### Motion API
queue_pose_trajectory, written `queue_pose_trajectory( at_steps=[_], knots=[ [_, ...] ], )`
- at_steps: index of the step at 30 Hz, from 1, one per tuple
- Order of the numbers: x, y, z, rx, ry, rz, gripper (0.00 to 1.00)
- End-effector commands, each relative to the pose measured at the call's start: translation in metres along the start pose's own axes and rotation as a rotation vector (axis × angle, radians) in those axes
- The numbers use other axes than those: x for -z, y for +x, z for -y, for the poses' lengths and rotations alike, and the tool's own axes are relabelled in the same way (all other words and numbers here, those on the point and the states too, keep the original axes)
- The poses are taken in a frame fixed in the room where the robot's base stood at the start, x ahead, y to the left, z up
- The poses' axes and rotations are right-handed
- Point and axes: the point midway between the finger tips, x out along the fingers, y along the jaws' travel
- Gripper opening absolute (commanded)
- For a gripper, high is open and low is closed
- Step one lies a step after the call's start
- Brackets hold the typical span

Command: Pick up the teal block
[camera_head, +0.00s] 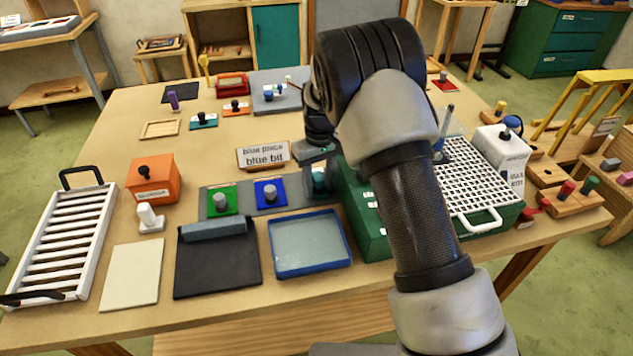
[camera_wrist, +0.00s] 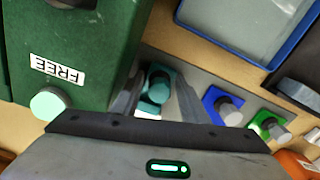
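A teal block (camera_wrist: 157,82) with a rounded teal knob shows between my fingers in the wrist view. In the head view it is a small teal patch (camera_head: 319,181) at the right end of a grey strip, mostly hidden by my gripper (camera_head: 318,160). My gripper (camera_wrist: 160,92) points down over it, fingers apart, one on each side of the knob; I cannot tell whether they touch it. Another teal block (camera_head: 203,121) with a dark knob and white label sits farther back on the table.
The grey strip also holds a green block (camera_head: 221,201) and a blue block (camera_head: 270,194) with grey knobs. A green cabinet (camera_wrist: 75,55) stands close beside my gripper. A sign (camera_head: 264,155) stands just behind the strip, and a blue-rimmed tray (camera_head: 309,269) lies in front.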

Motion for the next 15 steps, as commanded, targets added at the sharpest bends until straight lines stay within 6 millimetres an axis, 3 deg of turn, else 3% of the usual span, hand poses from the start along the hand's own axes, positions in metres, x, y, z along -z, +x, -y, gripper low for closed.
queue_pose_trajectory(
  at_steps=[1, 4, 15],
  knots=[
    [0.0001, -0.0002, -0.0002, -0.001, 0.0, 0.0, 0.29],
    [0.0001, -0.0002, -0.0001, 0.0, -0.001, 0.0, 0.15],
    [0.0005, -0.0013, 0.0, 0.0, -0.001, -0.001, 0.14]
  ],
)
